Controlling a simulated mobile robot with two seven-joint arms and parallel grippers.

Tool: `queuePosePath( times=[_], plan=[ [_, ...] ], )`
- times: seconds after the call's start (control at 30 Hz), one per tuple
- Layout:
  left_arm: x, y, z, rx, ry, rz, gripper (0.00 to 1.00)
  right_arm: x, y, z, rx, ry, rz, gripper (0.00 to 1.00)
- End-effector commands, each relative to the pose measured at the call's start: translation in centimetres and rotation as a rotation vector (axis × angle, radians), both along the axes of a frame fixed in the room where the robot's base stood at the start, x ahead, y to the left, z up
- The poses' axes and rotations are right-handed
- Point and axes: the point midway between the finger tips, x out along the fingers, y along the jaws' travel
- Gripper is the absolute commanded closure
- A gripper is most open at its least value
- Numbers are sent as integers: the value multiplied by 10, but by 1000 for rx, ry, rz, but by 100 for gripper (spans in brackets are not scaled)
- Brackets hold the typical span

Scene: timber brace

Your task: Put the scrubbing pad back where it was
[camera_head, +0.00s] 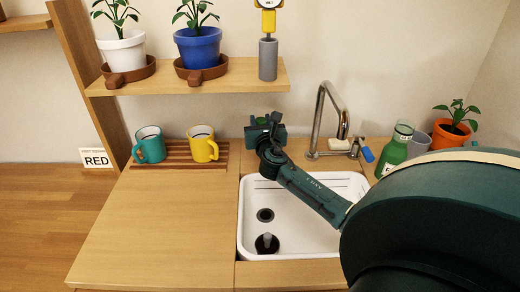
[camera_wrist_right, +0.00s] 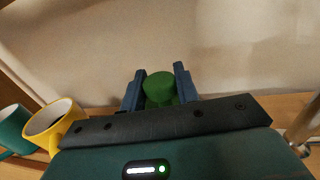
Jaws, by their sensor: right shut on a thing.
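My right gripper (camera_head: 263,121) is at the back edge of the counter, left of the tap. It is shut on a round green thing (camera_wrist_right: 160,88), which looks like the scrubbing pad. The pad shows between the two blue fingers in the right wrist view, and a bit of its green (camera_head: 262,120) shows in the head view. The gripper hides what lies directly under the pad, so I cannot tell whether it touches the counter. My left gripper is not in view.
A white sink (camera_head: 290,228) lies below my right forearm. A teal mug (camera_head: 150,148) and a yellow mug (camera_head: 201,148) stand on a slatted rack left of the gripper. The tap (camera_head: 318,115) and a green bottle (camera_head: 394,150) stand to the right. The left counter (camera_head: 165,225) is clear.

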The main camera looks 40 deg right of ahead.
Motion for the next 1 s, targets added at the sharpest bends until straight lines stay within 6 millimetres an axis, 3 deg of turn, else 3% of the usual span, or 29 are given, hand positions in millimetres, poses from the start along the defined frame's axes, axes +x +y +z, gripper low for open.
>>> queuePosePath(
  times=[0.03, 0.1, 0.5, 0.93, 0.97, 1.0],
  plan=[
    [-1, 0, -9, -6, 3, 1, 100, 0, 0, -16, 2, 2, 0, 96],
    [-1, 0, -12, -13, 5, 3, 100, 0, 1, -28, 2, 1, 0, 96],
    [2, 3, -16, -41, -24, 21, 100, 0, 1, -74, 1, 0, 1, 96],
    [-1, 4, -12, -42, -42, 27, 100, 0, 1, -80, 0, 0, 1, 96],
    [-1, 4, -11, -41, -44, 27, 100, 0, 1, -78, 0, 0, 1, 67],
    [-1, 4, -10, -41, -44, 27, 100, 0, 1, -78, 0, 0, 2, 63]
  ],
)
